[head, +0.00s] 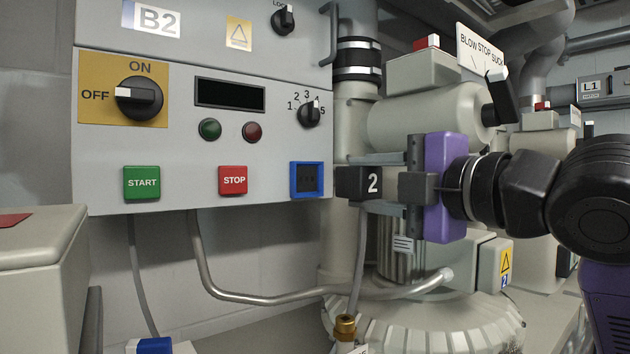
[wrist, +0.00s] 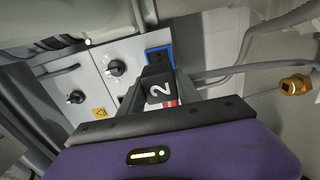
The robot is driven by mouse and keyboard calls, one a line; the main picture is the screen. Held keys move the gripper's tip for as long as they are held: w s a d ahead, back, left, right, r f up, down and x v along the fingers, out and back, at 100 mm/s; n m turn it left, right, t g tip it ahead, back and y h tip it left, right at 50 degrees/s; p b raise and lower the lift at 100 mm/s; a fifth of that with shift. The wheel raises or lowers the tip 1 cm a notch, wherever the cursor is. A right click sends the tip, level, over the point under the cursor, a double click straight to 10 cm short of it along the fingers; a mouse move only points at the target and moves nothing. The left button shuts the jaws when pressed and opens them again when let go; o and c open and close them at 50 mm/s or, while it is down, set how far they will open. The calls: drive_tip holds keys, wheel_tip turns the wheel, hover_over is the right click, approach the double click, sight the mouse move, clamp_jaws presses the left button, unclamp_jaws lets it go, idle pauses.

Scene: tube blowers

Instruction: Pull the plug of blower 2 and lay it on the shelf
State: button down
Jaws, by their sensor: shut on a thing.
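The black plug marked 2 (head: 373,184) is between the fingers of my gripper (head: 366,185), which is shut on it. It is held in the air just right of the control panel's edge. A grey cable (head: 358,255) hangs down from it. The blue-framed socket (head: 307,180) at the panel's lower right shows empty dark holes, apart from the plug. In the wrist view the plug (wrist: 159,88) sits between the two fingers, with the blue socket (wrist: 158,54) beyond it. I cannot make out the shelf for certain.
The B2 control panel (head: 225,150) has a START button (head: 142,183), a STOP button (head: 232,180) and knobs. The blower (head: 425,115) stands behind my gripper. A bent grey pipe (head: 290,297) and a brass fitting (head: 346,326) lie below. A grey box (head: 40,238) stands at left.

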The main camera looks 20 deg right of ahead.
drive_tip(key=v, duration=1.2)
drive_tip(key=shift+s+p, duration=0.3)
drive_tip(key=shift+p, duration=0.05)
idle(0.6)
drive_tip(key=s+a+b, duration=0.3)
drive_tip(key=a+b, duration=0.4)
drive_tip(key=a, duration=0.4)
drive_tip(key=shift+s+a, duration=0.35)
drive_tip(key=shift+s, duration=0.05)
idle(0.9)
drive_tip(key=shift+b, duration=0.3)
wheel_tip(320, 180, down, 28)
drive_tip(key=b, duration=2.8)
drive_tip(key=shift+f, duration=0.15)
idle(0.5)
